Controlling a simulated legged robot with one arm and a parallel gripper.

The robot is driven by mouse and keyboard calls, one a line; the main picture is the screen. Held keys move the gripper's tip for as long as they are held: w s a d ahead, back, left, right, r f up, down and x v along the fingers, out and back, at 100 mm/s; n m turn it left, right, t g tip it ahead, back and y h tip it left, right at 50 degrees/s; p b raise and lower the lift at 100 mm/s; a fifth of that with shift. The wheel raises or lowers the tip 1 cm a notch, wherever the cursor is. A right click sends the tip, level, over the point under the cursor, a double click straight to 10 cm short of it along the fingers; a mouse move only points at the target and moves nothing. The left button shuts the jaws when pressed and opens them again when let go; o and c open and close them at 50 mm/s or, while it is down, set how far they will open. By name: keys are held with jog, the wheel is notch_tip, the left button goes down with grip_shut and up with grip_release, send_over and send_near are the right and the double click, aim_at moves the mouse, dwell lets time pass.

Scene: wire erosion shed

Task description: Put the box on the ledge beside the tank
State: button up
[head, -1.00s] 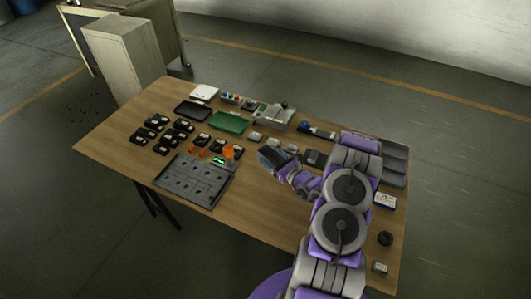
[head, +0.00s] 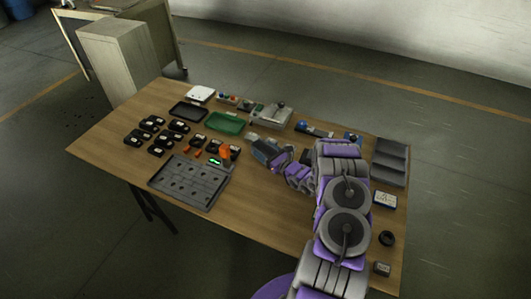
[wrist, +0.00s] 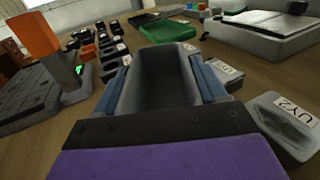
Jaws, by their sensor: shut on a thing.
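In the wrist view my gripper (wrist: 164,82) is shut on a grey open-topped box (wrist: 160,62), with a blue finger on each side. The inside of the box is dark and looks empty. In the head view my gripper (head: 262,152) is over the middle of the table, and the box is hard to make out there. I cannot tell whether the box touches the table. A grey machine with a raised flat part (head: 271,115) stands at the back of the table, beyond my gripper. It also shows at the wrist view's upper right (wrist: 262,42). I cannot tell for sure which part is tank or ledge.
A grey block labelled UY2 (wrist: 285,122) lies close right of the held box. A green tray (head: 224,121) is behind my gripper. A grey plate (head: 188,184), an orange upright piece (head: 224,152) and several black blocks (head: 142,134) are left. The front wood is bare.

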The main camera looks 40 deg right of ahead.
jog(key=shift+d, duration=0.15)
jog(key=o, duration=1.1)
jog(key=shift+s, duration=0.1)
